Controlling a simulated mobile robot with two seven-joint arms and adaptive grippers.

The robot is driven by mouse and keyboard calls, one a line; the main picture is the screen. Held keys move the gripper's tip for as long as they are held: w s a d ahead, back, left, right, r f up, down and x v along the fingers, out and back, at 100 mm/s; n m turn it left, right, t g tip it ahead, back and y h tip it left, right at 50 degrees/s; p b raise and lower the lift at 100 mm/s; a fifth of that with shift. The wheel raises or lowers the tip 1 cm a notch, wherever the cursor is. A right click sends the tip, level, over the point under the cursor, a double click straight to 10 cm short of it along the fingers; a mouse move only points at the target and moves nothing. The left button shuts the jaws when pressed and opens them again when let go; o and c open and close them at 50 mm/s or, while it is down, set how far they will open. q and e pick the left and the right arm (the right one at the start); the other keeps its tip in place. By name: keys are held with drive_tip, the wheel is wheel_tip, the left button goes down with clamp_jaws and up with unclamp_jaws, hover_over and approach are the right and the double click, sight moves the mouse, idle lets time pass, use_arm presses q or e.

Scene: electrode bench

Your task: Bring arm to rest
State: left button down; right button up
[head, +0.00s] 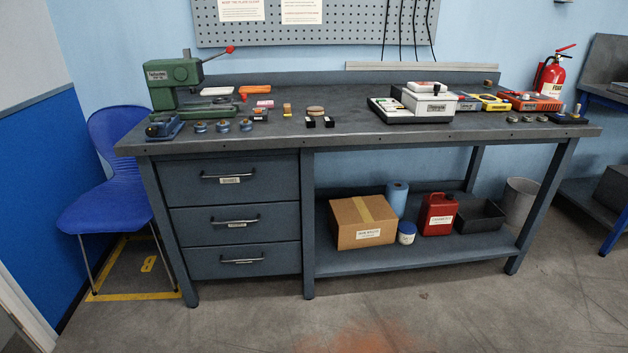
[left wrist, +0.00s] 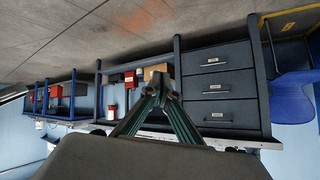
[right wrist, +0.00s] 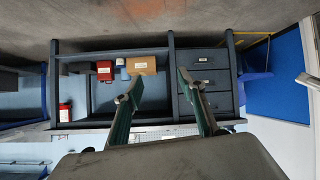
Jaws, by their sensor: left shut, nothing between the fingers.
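My left gripper (left wrist: 160,84) shows in the left wrist view with its two green-sided fingers meeting at the tips. It is shut with nothing between the fingers. My right gripper (right wrist: 157,84) shows in the right wrist view with its fingers spread wide. It is open and empty. Both wrist views show the room upside down, with the bench beyond the fingers and apart from them. Neither arm nor gripper shows in the head view.
The grey workbench (head: 345,137) stands ahead, with a green press (head: 175,83), a white box (head: 430,102) and small parts on top. A cardboard box (head: 362,222) and red container (head: 438,214) sit on its shelf. A blue chair (head: 112,195) stands left. The floor in front is clear.

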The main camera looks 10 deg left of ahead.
use_arm(q)
drive_tip(key=shift+n, duration=0.5)
drive_tip(key=shift+s+a+r+p, duration=0.1)
drive_tip(key=shift+s+r+p, duration=0.5)
drive_tip(key=shift+p, duration=1.9)
drive_tip(key=shift+d+r+p, duration=0.1)
drive_tip(key=shift+r+p, duration=0.95)
drive_tip(key=shift+p, duration=1.5)
drive_tip(key=shift+s+a+r+p, duration=0.1)
drive_tip(key=shift+s+r+p, duration=0.5)
drive_tip(key=shift+p, duration=1.9)
use_arm(e)
drive_tip(key=shift+h, duration=0.3)
drive_tip(key=shift+s+d+r, duration=0.25)
drive_tip(key=shift+s+r, duration=0.05)
drive_tip(key=shift+r, duration=0.55)
drive_tip(key=shift+s+d+r, duration=0.3)
drive_tip(key=shift+s+r, duration=0.05)
drive_tip(key=shift+r, duration=0.55)
drive_tip(key=shift+s+d+r, duration=0.25)
drive_tip(key=shift+s+r, duration=0.05)
drive_tip(key=shift+r, duration=0.55)
use_arm(q)
drive_tip(key=shift+w+r, duration=0.25)
drive_tip(key=shift+w, duration=0.05)
